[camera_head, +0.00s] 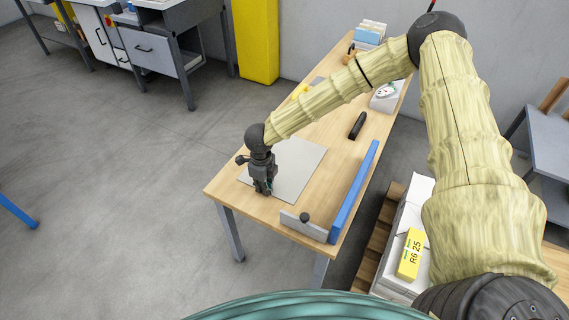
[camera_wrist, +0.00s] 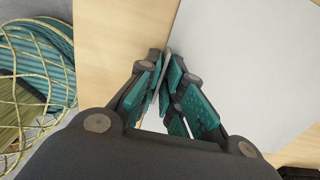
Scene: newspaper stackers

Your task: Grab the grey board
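The grey board (camera_head: 300,165) is a thin, pale rectangular sheet at the near end of the wooden table. It looks flat on the tabletop; I cannot tell whether any edge is raised. My gripper (camera_head: 263,190) points down at the board's near-left side. In the wrist view, the board (camera_wrist: 250,70) fills the upper right. There my gripper (camera_wrist: 166,62) has its teal-padded fingers drawn close together, one on each side of the board's edge, with a thin pale strip between them. The fingers hide part of that edge.
The wooden table (camera_head: 225,188) has a blue bar (camera_head: 355,190) and a pale upright strip (camera_head: 300,228) with a black knob at its near-right corner. A black object (camera_head: 357,125) lies beyond the board. White boxes (camera_head: 415,205) stand on a pallet at right.

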